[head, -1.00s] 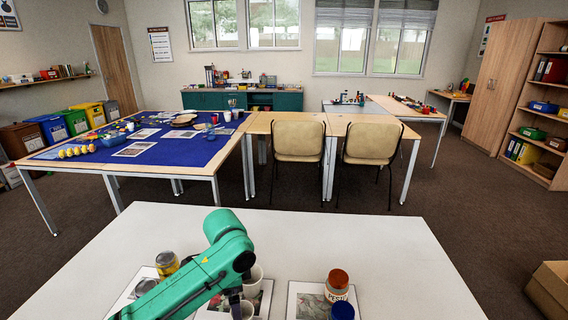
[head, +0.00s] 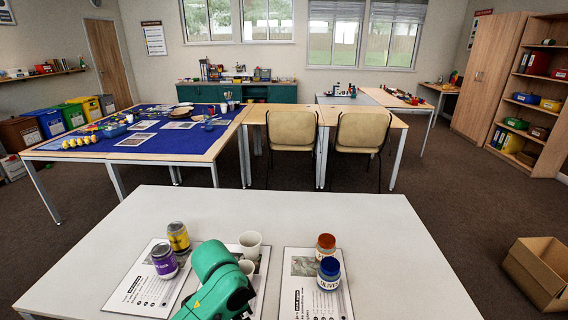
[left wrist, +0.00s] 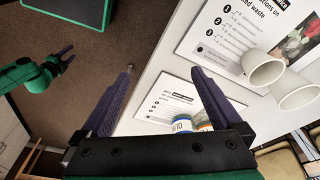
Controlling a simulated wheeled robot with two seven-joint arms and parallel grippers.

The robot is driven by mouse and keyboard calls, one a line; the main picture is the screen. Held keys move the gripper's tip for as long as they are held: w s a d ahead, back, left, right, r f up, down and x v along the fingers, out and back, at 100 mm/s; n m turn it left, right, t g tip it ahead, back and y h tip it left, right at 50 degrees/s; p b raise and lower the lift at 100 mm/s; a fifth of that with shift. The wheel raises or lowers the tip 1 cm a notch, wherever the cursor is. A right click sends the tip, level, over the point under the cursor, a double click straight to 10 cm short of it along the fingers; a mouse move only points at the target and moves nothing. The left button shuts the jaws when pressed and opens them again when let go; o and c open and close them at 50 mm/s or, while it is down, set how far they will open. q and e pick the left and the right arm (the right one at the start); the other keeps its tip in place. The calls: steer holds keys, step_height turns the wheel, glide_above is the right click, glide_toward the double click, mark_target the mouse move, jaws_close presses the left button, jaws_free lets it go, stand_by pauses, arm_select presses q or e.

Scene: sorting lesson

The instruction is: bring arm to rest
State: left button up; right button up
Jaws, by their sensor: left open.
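My left arm (head: 218,285) is green and reaches up from the bottom edge in the head view, hiding its own gripper there. In the left wrist view my left gripper (left wrist: 163,82) is open, with nothing between its fingers, over the white table's edge. Two white cups (head: 250,243) (head: 246,267) stand close together on a sheet just beyond the arm; they also show in the left wrist view (left wrist: 262,67) (left wrist: 294,91), apart from the fingers. A green arm with dark fingers (left wrist: 66,55), apparently my right, shows small at the left there; its opening is unclear.
On the white table (head: 350,220), a purple-labelled jar (head: 164,262) and a yellow one (head: 178,237) stand left of the arm. An orange-lidded jar (head: 325,246) and a blue-lidded olives jar (head: 328,273) stand right. The table's far side is clear. A cardboard box (head: 540,270) is on the floor.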

arm_select(q)
steer(key=s+a+f+n+t+y, duration=0.1)
steer(key=s+a+f+n, duration=0.2)
steer(key=s+a+n, duration=0.3)
steer(key=s+a+f+n+t+y, duration=0.15)
steer(key=s+a+n, duration=0.25)
steer(key=s+a, duration=0.45)
step_height(320, 180, down, 24)
steer(key=s+g, duration=0.1)
steer(key=s, duration=0.1)
steer(key=s+a+f+g, duration=0.1)
steer(key=s+a+f, duration=0.2)
steer(key=s+f, duration=1.1)
steer(key=shift+s+f, duration=0.15)
steer(key=shift+s, duration=0.95)
steer(key=shift+a+g, duration=0.1)
steer(key=shift+g, duration=0.15)
